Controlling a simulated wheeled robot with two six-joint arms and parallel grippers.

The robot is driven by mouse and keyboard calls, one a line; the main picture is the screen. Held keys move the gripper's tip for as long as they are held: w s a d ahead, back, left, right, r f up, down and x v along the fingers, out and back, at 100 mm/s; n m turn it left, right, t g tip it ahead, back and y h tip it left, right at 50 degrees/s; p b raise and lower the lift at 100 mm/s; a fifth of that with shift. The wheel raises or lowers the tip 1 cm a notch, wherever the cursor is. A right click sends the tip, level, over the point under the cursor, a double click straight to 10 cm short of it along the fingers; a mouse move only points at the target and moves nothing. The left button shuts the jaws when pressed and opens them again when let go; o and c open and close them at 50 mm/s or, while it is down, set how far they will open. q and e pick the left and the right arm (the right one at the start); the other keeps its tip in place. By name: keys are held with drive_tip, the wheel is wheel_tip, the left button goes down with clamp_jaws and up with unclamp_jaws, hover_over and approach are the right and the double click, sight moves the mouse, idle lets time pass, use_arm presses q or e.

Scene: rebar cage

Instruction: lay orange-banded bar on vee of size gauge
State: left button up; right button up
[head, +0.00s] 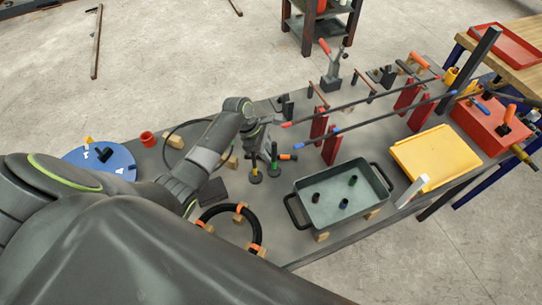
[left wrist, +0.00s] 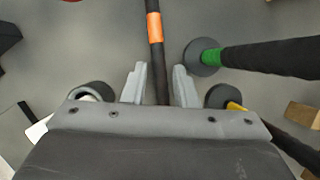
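A dark bar with an orange band (left wrist: 154,28) runs up the left wrist view between my left fingers. Its orange end also shows in the head view (head: 287,157), just beyond my left gripper (head: 267,147). In the left wrist view my left gripper (left wrist: 159,82) is open, with a gap on each side of the bar. A green-banded post (head: 274,161) and a yellow-banded post (head: 254,166) stand on round bases close to the gripper. I cannot clearly make out which thing is the size gauge or its vee. My right gripper is not in view.
A grey-green tray (head: 340,218) with several small pieces stands to the right. Red uprights (head: 331,146) carry long bars behind it. A black coil (head: 208,212) lies in front on the left. A yellow tray (head: 436,158) sits farther right, and a blue disc (head: 117,158) at left.

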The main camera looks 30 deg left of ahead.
use_arm(q)
clamp_jaws()
